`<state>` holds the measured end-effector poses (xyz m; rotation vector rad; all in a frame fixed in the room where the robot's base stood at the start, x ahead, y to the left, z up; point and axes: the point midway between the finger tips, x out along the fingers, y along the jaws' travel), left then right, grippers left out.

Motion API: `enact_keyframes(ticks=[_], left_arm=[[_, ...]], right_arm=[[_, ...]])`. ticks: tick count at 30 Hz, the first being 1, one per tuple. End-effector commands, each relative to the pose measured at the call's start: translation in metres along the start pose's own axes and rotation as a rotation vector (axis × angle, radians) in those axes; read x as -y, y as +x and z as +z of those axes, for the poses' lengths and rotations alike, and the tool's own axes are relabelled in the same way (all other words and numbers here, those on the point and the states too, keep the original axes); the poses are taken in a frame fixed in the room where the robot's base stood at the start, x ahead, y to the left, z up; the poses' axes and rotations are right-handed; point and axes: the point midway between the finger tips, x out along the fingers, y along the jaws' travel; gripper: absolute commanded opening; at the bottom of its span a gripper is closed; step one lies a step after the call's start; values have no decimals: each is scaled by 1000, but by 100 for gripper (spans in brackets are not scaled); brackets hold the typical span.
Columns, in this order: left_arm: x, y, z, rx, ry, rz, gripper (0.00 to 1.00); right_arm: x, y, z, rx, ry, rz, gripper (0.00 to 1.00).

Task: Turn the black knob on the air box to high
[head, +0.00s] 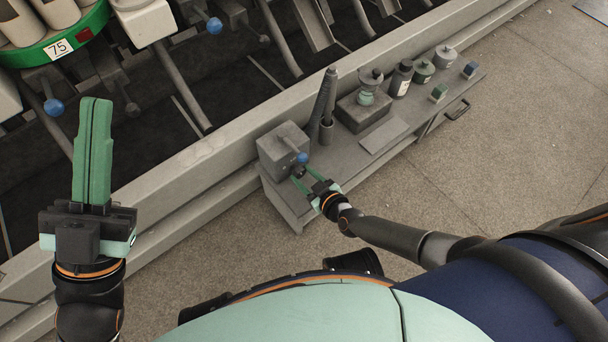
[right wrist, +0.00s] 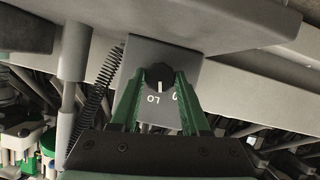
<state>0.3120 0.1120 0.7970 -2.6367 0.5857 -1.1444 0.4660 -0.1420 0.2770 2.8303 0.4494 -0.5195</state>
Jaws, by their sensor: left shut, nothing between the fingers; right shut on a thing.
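The air box (head: 281,146) is a grey box on the left end of the grey bench, with a blue ball (head: 302,158) at its front. In the right wrist view its face (right wrist: 186,53) carries the black knob (right wrist: 158,72), with white "LO" lettering below it and a partly hidden white mark to the right. A white line on the knob points down, towards "LO". My right gripper (right wrist: 158,82) has its green fingers closed on the knob's two sides; in the head view it (head: 306,178) is at the box's front. My left gripper (head: 95,105) is shut, empty, and raised at the left.
The bench (head: 415,118) also holds a dark upright rod (head: 322,98), a block with a glass-like pot (head: 366,98), several small jars and small blocks. The winder with its green ring (head: 58,42) stands behind. The floor (head: 520,110) at right is clear.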

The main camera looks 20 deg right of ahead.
Motion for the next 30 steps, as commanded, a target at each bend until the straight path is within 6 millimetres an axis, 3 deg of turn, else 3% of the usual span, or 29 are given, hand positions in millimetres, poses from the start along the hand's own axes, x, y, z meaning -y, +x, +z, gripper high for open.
enact_keyframes(ticks=[4, 17, 30], left_arm=[[0, 0, 0, 0, 1, 0, 0], [0, 0, 0, 0, 2, 0, 0], [0, 0, 0, -1, 1, 2, 0]], right_arm=[[0, 0, 0, 0, 0, 0, 0], [-1, 0, 0, 0, 48, -21, 0], [-4, 1, 0, 1, 327, -141, 0]])
